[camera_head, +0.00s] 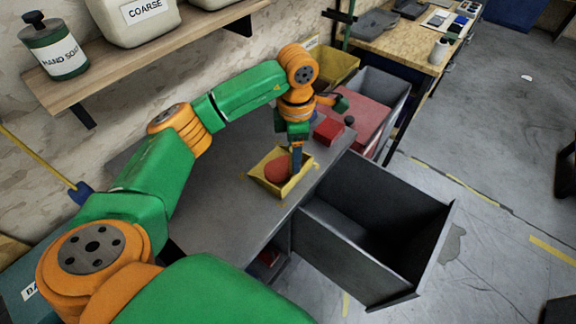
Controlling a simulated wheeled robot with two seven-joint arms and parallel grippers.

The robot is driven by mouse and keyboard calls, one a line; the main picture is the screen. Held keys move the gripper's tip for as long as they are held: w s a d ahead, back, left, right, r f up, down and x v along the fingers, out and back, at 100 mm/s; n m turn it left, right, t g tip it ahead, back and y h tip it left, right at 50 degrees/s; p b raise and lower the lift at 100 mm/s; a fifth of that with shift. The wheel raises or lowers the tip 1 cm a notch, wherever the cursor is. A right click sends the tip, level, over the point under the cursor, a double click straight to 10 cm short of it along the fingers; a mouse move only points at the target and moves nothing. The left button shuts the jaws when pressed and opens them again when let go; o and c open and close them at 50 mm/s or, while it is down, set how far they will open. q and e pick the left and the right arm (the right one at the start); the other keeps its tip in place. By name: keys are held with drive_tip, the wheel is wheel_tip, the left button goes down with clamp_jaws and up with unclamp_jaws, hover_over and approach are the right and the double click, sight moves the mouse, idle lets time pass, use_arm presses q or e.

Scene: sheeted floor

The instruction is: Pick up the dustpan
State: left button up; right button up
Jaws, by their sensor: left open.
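No thing in view is plainly a dustpan. A shallow yellow tray-like thing (256,171) with a round red piece (277,170) in it lies on the grey bench top; I cannot tell if it is the dustpan. My left gripper (296,168) points down, open, at its right side. I cannot tell whether the fingers touch it, as they partly hide that side. My right gripper is out of view.
A grey open drawer or bin (375,235) juts out right of the bench (215,205). A red box (328,130) lies behind the tray. A shelf (140,65) with a soap bottle (55,48) runs along the wall.

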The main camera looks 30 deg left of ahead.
use_arm(q)
wheel_tip(320, 180, down, 4)
drive_tip(key=shift+w+a+f+p, duration=0.1)
drive_tip(key=shift+p, duration=0.45)
clamp_jaws()
